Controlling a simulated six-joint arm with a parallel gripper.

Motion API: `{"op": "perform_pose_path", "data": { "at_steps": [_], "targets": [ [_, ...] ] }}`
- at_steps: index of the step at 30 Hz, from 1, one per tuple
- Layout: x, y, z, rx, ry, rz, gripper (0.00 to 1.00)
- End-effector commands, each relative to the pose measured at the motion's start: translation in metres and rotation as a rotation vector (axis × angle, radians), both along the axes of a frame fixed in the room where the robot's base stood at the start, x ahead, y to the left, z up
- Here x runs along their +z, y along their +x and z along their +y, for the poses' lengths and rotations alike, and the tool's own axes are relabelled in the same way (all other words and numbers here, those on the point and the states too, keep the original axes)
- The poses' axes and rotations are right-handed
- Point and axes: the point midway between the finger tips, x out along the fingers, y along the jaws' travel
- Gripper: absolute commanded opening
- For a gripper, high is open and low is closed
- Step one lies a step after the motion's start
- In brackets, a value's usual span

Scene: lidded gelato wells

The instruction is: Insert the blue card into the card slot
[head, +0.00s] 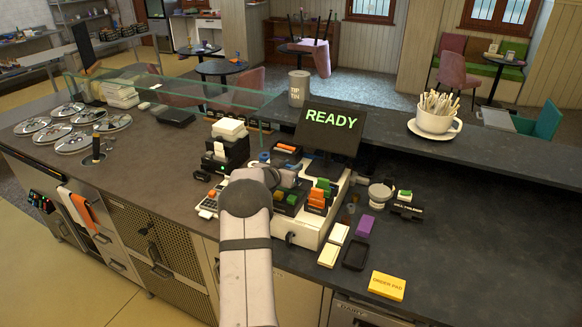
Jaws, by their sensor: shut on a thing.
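My arm reaches up from the bottom of the head view to the till station. My gripper (283,179) is a small dark shape just past the wrist, mostly hidden by my arm. It is shut on a thin blue piece, which looks like the blue card (285,166); only a little of it shows. The white till unit (310,232) stands below the dark screen (331,128) reading "READY". A keypad terminal (209,204) lies left of my wrist. I cannot tell where the card slot is, or whether the card touches it.
Orange and green blocks (320,194) stand upright on the till right of my gripper. A receipt printer (226,150) stands to the left. A yellow order pad (387,286), purple block (365,225) and black tray (355,254) lie right.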

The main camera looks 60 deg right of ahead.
Motion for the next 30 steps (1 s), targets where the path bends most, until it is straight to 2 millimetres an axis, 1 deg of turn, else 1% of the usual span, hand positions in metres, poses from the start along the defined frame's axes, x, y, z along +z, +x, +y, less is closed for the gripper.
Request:
{"op": "perform_pose_path", "data": {
  "at_steps": [4, 5, 6, 7, 19, 30],
  "targets": [
    [-0.005, 0.0, 0.0, 0.0, 0.003, 0.0, 0.1],
    [-0.005, 0.0, 0.0, 0.0, 0.003, 0.0, 0.35],
    [-0.004, 0.0, 0.0, 0.0, 0.002, 0.0, 0.45],
    [-0.004, 0.0, 0.0, 0.0, 0.002, 0.0, 0.52],
    [-0.002, 0.0, 0.003, 0.001, 0.002, 0.0, 0.52],
    [0.008, 0.001, 0.032, 0.001, 0.003, 0.0, 0.52]
  ]
}}
